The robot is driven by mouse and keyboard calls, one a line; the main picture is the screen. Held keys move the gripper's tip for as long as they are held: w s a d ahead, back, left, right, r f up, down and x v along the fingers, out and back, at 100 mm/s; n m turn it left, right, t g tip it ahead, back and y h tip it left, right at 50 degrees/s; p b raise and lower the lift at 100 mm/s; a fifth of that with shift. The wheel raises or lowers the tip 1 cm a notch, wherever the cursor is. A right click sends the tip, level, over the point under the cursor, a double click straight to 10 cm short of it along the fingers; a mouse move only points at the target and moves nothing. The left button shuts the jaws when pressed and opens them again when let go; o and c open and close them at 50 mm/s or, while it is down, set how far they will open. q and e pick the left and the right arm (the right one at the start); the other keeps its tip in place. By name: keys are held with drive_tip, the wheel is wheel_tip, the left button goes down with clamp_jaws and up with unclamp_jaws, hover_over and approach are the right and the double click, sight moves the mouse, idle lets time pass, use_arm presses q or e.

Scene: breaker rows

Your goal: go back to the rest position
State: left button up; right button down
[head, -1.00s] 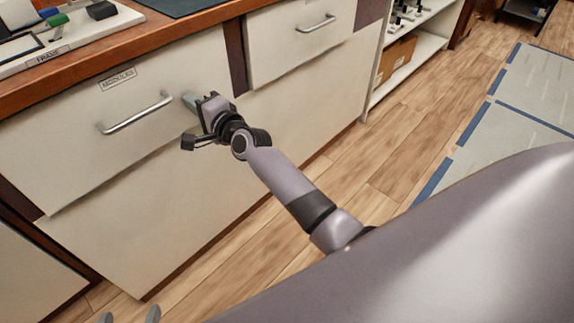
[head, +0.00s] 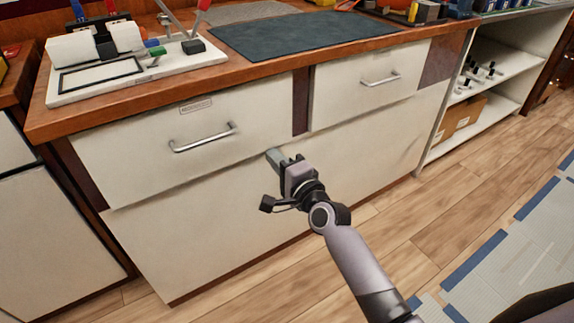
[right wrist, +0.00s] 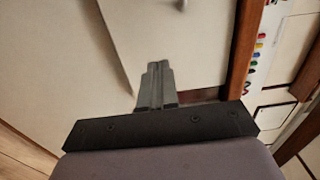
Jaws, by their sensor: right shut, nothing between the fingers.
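My right gripper (head: 273,155) comes in from the lower right in the head view. Its fingers are shut together with nothing between them. It points at the white cabinet front, just right of and below the bar handle (head: 203,138) of the left drawer (head: 120,157), and is apart from that handle. In the right wrist view the closed fingers (right wrist: 155,78) point at pale panels. My left gripper is not in view.
The wooden worktop (head: 170,95) holds a white tray (head: 66,97) and a dark mat (head: 310,36). A second drawer (head: 350,92) is to the right, then an open shelf (head: 520,72) with a cardboard box (head: 465,118).

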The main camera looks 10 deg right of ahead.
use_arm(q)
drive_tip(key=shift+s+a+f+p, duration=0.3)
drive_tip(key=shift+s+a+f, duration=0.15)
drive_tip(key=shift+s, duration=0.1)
use_arm(e)
drive_tip(key=shift+v, duration=2.05)
drive_tip(key=s+d+f+n+g+h, duration=0.1)
drive_tip(key=s+d+f+n+g, duration=0.1)
drive_tip(key=s+f+n, duration=0.5)
drive_tip(key=s+d+f+n+g+h, duration=0.1)
drive_tip(key=s+d+f+n+g, duration=0.2)
drive_tip(key=s, duration=0.7)
drive_tip(key=s+d+f+n+g+h, duration=0.1)
drive_tip(key=s+f+n+g, duration=0.1)
drive_tip(key=s+f+n, duration=0.45)
use_arm(q)
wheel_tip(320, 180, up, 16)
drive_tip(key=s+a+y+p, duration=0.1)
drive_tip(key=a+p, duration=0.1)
drive_tip(key=p, duration=1.7)
drive_tip(key=shift+p, duration=0.3)
use_arm(e)
wheel_tip(320, 180, up, 17)
drive_tip(key=s+d, duration=0.1)
drive_tip(key=s, duration=0.1)
drive_tip(key=shift+s+d, duration=0.35)
drive_tip(key=shift+s, duration=0.05)
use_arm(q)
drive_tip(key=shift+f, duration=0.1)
